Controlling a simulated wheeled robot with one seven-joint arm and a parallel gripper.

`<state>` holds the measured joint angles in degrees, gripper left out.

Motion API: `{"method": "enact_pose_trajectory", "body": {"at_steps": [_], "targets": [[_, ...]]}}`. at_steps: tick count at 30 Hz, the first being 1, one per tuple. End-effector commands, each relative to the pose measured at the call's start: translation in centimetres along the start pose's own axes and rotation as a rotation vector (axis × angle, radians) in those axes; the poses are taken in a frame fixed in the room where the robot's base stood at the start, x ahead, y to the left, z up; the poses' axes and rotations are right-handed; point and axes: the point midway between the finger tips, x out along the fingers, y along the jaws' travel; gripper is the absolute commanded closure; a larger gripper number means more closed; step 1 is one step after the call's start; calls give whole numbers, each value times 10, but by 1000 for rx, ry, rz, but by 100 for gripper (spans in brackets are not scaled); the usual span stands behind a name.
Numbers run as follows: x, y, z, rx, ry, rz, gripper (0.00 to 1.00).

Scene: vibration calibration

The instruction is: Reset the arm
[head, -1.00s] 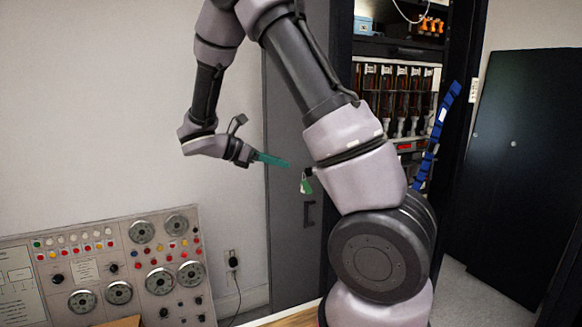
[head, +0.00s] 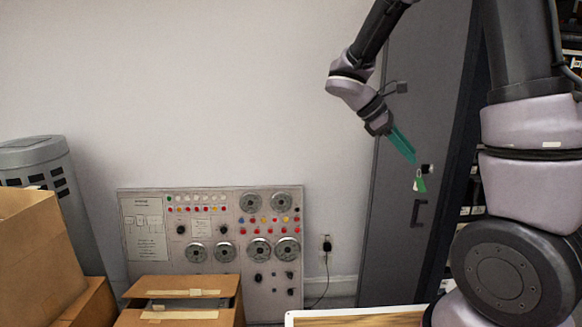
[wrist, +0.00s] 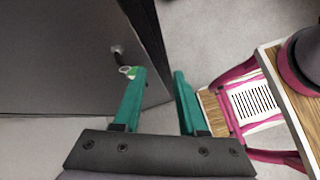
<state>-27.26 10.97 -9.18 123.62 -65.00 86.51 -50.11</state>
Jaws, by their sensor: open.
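My gripper (head: 404,146) hangs from my raised arm at the upper right of the head view, with its teal fingers pointing down and right. In the wrist view my gripper (wrist: 160,72) shows two teal fingers spread apart with nothing between them. In the head view the fingertips appear close to the lock of the grey cabinet door (head: 400,225), where a green tag (head: 420,184) hangs. I cannot tell whether they touch it. The green tag also shows in the wrist view (wrist: 128,71), by the left fingertip.
A control panel (head: 150,262) with dials and buttons stands against the wall. Cardboard boxes (head: 40,245) and a grey bin (head: 40,152) are at the left. A pink-framed chair (wrist: 272,156) shows at the wrist view's right.

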Motion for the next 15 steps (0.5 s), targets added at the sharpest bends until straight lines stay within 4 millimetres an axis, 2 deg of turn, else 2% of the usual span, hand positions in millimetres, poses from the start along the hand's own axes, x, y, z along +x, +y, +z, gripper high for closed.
{"method": "enact_pose_trajectory", "body": {"at_steps": [1,3,8,15], "targets": [[-3,-11,14,108,87,-42,59],[-8,-26,26,254,200,-102,59],[-28,-58,47,596,448,-243,59],[-70,-93,74,1107,803,-461,59]]}}
